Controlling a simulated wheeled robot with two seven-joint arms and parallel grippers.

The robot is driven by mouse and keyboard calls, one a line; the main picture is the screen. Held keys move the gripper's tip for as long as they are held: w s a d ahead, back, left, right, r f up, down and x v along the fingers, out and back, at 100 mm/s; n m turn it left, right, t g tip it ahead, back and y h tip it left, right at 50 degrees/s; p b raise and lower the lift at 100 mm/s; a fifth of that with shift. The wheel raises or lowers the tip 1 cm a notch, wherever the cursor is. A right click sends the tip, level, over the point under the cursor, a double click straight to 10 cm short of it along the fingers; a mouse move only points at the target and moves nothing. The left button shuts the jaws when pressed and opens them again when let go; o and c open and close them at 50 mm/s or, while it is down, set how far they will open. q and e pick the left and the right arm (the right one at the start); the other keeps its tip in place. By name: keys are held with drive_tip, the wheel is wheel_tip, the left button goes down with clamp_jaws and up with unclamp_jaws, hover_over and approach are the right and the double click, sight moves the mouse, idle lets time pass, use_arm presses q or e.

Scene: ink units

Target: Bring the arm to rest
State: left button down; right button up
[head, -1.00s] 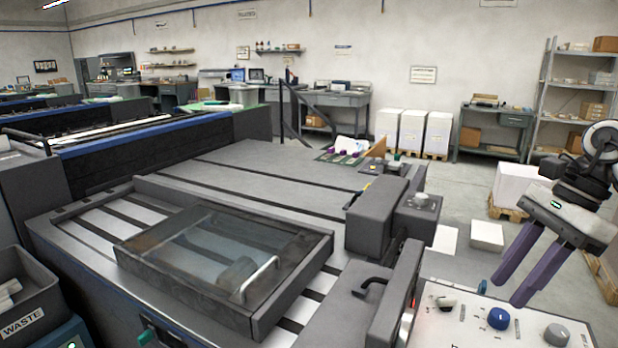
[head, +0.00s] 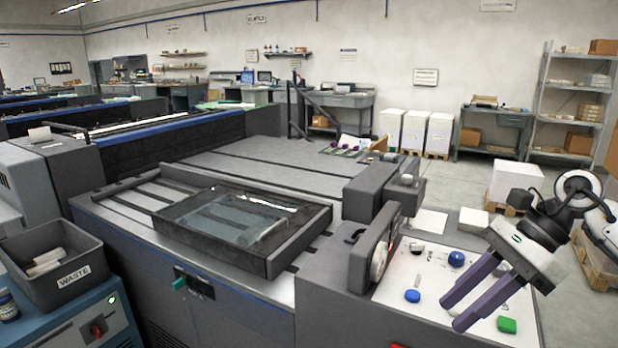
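My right gripper (head: 466,308) is in the head view at the lower right, with two purple fingers pointing down and left. The fingers are apart with nothing between them. It hovers over the white control panel (head: 405,268), in front of its knobs and buttons. My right arm comes in from the right edge. My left gripper is not in the head view.
The panel carries a blue knob (head: 456,259), a blue button (head: 412,296) and a green button (head: 507,325). A framed glass cover (head: 298,247) lies on the press bed. A grey waste bin (head: 95,259) stands at the left. Pallets stand behind my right arm.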

drive_tip(key=s+a+f+m+t+y, duration=0.1)
drive_tip(key=a+m+t+y, duration=0.2)
drive_tip(key=a+m+y, duration=0.5)
drive_tip(key=s+a+f+m+t+y, duration=0.1)
drive_tip(key=a+f+m+t+y, duration=0.3)
drive_tip(key=a, duration=0.8)
drive_tip(key=s+d+f+m+t+h, duration=0.1)
drive_tip(key=d+f+m+t+h, duration=0.2)
drive_tip(key=f+m+h, duration=0.5)
drive_tip(key=s+d+f+m+t+h, duration=0.1)
drive_tip(key=d+f+m+t, duration=0.2)
drive_tip(key=m, duration=0.9)
drive_tip(key=s+d+f+m+t+h, duration=0.1)
drive_tip(key=d+f+m+t+h, duration=0.15)
drive_tip(key=f+m+h, duration=0.55)
drive_tip(key=s+d+f+m+g, duration=0.2)
drive_tip(key=s+f+m+g, duration=0.5)
drive_tip(key=s+f+m, duration=0.4)
drive_tip(key=s+f, duration=0.2)
drive_tip(key=s, duration=0.4)
drive_tip(key=shift+f, duration=0.15)
drive_tip(key=shift+s, duration=0.1)
drive_tip(key=shift+c, duration=0.4)
